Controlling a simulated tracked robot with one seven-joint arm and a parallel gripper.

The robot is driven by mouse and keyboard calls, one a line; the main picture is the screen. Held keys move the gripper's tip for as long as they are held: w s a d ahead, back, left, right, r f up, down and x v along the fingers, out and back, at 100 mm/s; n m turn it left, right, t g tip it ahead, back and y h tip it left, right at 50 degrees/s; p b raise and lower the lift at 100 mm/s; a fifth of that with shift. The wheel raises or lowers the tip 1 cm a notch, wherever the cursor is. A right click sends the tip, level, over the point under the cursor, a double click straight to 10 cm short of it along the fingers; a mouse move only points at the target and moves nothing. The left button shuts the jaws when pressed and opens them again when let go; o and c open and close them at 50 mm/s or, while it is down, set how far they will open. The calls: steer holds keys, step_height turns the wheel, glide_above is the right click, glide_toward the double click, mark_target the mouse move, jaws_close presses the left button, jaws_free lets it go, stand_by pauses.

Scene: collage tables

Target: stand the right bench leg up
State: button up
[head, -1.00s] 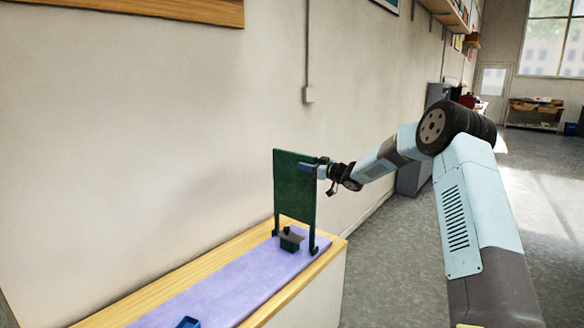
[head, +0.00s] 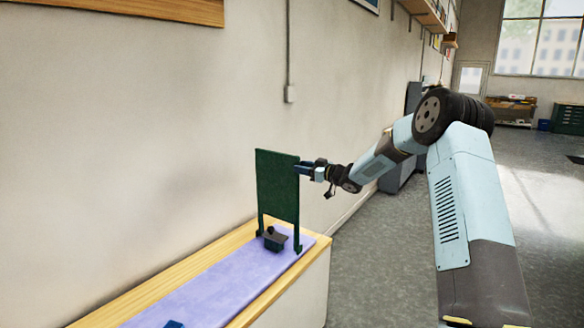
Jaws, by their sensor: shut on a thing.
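A dark green panel with two short feet, which I take for the right bench leg (head: 278,186), is upright near the far end of the purple mat (head: 225,283). Its feet come down at the mat; I cannot tell whether they bear on it or hang just above. My gripper (head: 301,168) reaches in from the right and is shut on the panel's right edge, in its upper part. The fingertips are small in this view and partly merge with the panel edge.
A blue piece (head: 174,324) shows at the bottom edge. The wooden-topped table (head: 180,274) runs along a bare wall (head: 130,130). The mat between the two pieces is clear.

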steer(key=v, duration=0.8)
steer(key=shift+d, duration=0.1)
steer(key=s+d+r+m+t+h, duration=0.35)
steer(key=s+r+h, duration=0.35)
steer(key=r+h, duration=0.25)
steer(key=s+d+r+m+g+h, duration=0.1)
steer(key=s+d+r+m+h, duration=0.15)
steer(key=s, duration=0.45)
steer(key=s+d+r+m+g+h, duration=0.1)
steer(key=s+d+r+m+h, duration=0.15)
steer(key=s, duration=0.45)
steer(key=s+f+m+g, duration=0.1)
steer(key=s+f+g, duration=0.1)
steer(key=s, duration=1.5)
steer(key=s+f+m+g, duration=0.2)
steer(key=s+g, duration=0.3)
steer(key=s, duration=1.3)
steer(key=shift+s+f, duration=0.15)
steer(key=shift+f, duration=0.5)
